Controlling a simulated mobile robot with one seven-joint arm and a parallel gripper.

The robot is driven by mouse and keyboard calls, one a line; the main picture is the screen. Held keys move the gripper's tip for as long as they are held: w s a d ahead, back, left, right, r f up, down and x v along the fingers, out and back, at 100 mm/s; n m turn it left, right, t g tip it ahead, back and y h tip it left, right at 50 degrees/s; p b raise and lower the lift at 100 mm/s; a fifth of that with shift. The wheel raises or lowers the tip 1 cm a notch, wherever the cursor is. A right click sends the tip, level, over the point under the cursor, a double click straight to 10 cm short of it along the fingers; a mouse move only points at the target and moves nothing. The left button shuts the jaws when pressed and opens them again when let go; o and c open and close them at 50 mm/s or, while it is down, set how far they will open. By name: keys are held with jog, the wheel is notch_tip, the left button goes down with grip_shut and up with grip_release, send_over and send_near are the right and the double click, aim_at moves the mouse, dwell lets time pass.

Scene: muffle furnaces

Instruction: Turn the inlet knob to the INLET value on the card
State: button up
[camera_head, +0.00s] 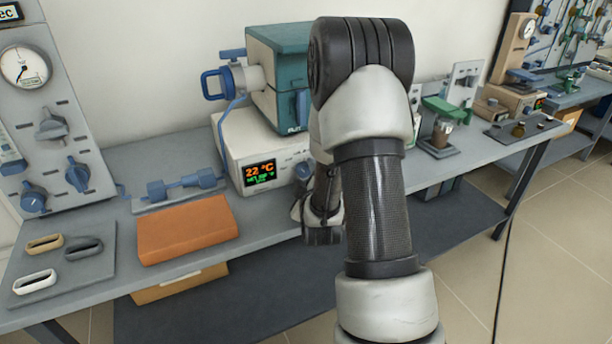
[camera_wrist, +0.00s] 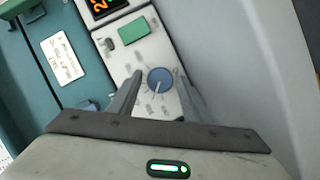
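A round blue knob (camera_wrist: 160,81) with a pale pointer line sits on the light control panel (camera_wrist: 143,60) in the wrist view, with small marks around it. My gripper (camera_wrist: 158,73) is open, its two fingers on either side of the knob in the picture; I cannot tell whether they touch it. The knob also shows at the right of the furnace controller (camera_head: 262,150) in the head view (camera_head: 303,171). A white card (camera_wrist: 63,60) with small print lies on the teal surface; its value is too small to read. I see no readable INLET label on any knob.
A grey gauge panel (camera_head: 55,105) with several knobs stands at the left. The teal furnace (camera_head: 284,60) sits on the controller. An orange block (camera_head: 186,231) and a tray (camera_head: 75,285) with small boats lie on the bench. My arm hides the middle.

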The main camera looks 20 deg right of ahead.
jog(key=c, duration=0.8)
jog(key=shift+m, duration=0.3)
jog(key=m+y, duration=0.1)
jog(key=m+g, duration=0.1)
jog(key=shift+d+r+m+y, duration=0.15)
jog(key=shift+d+m+y, duration=0.05)
jog(key=shift+m+y, duration=0.2)
jog(key=shift+d+r+m+y+p, duration=0.1)
jog(key=shift+d+m+y+p, duration=0.1)
jog(key=shift+m+y+p, duration=0.6)
jog(key=m+y+p, duration=0.1)
jog(key=m+p, duration=0.1)
jog(key=m+y+p, duration=0.1)
jog(key=m, duration=0.1)
jog(key=shift+d+r+m+g+y+p, duration=0.1)
jog(key=shift+d+m+g+y+p, duration=0.1)
jog(key=shift+m+g+y+p, duration=0.15)
jog(key=shift+f+m+y+p, duration=0.2)
jog(key=shift+m+y+p, duration=0.75)
jog(key=shift+m+p, duration=0.5)
